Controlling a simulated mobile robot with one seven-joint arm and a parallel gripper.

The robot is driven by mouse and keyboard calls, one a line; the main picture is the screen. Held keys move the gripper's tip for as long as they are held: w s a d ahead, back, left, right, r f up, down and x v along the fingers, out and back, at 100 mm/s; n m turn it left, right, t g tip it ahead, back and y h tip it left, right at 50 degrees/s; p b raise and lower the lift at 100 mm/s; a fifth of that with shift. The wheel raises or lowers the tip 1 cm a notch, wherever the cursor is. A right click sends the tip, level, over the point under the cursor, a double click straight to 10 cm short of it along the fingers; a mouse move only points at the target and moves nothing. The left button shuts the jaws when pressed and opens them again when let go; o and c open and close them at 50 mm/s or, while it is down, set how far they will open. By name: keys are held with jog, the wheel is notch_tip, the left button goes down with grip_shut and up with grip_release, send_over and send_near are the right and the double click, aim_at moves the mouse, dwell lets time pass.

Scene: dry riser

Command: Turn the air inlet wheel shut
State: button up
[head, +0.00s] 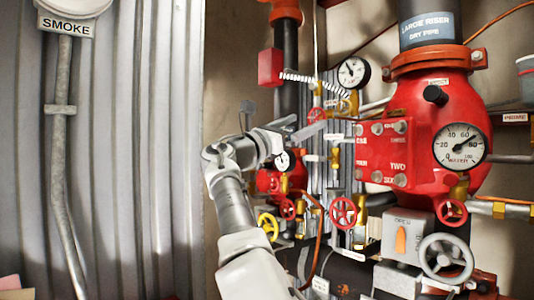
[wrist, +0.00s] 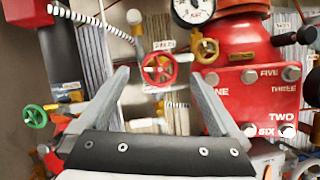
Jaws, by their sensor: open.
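Several handwheels show, and I cannot read which one is marked air inlet. In the wrist view a red wheel (wrist: 159,71) with a small tag (wrist: 164,45) above it appears between my fingertips. It seems to be the small red wheel (head: 316,115) behind my gripper in the head view. My gripper (head: 308,124) is open and empty, its fingers pointing at the pipework; the wrist view shows both fingers (wrist: 159,78) apart. The wheel lies beyond the fingertips, with no visible contact.
A big red valve body (head: 440,120) with a gauge (head: 459,147) stands at right. Other wheels are yellow (head: 268,226), red (head: 343,212), grey (head: 446,258) and green (wrist: 35,116). A red box (wrist: 27,12) is at upper left. Corrugated wall (head: 150,130) fills the left.

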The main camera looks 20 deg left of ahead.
aim_at(314, 117)
jog(key=b+v, duration=0.4)
jog(key=v, duration=0.8)
jog(key=shift+b, duration=0.3)
jog(key=w+d+r+n+y+p, duration=0.1)
jog(key=w+d+r+n+p, duration=0.1)
jog(key=w, duration=0.2)
jog(key=w+d+r+n+t+y+p, duration=0.1)
jog(key=w+d+r+n+p, duration=0.1)
jog(key=w+d, duration=0.1)
jog(key=w+d+r+n+y+p, duration=0.1)
jog(key=w+d+r+n+p, duration=0.1)
jog(key=w, duration=0.3)
jog(key=shift+d+r+n+t, duration=0.15)
jog(key=shift+d+n+t, duration=0.25)
jog(key=shift+d, duration=0.35)
jog(key=shift+w+d+r+p, duration=0.15)
jog(key=shift+w+d+p, duration=0.15)
jog(key=shift+w+p, duration=0.3)
